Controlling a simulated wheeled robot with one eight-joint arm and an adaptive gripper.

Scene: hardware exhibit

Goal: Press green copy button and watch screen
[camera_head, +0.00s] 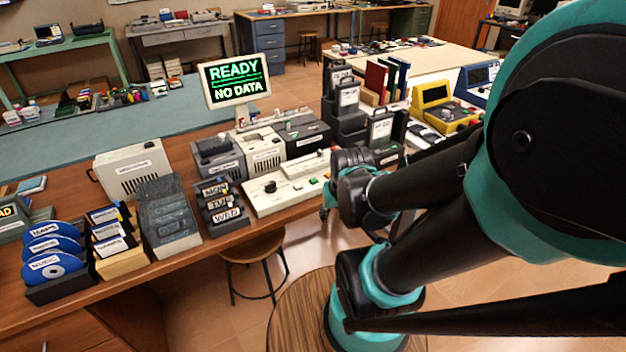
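The screen (235,82) stands at the back of the wooden desk and reads "READY" and "NO DATA" in green and white letters on black. A low beige control panel (283,198) lies at the desk's front edge, with a black knob (270,186) and a small green button (313,181) near its right end. The button's label is too small to read. My arm fills the right side, and its far end reaches down just right of the panel. My gripper (325,212) shows only in small part there, largely hidden behind my arm, and its fingers cannot be made out.
Beige and dark drive boxes (265,158) stand behind the panel. A day-labelled holder (222,206) stands left of it, with a grey disk box (170,228) and blue discs (52,266) farther left. A stool (253,249) stands before the desk.

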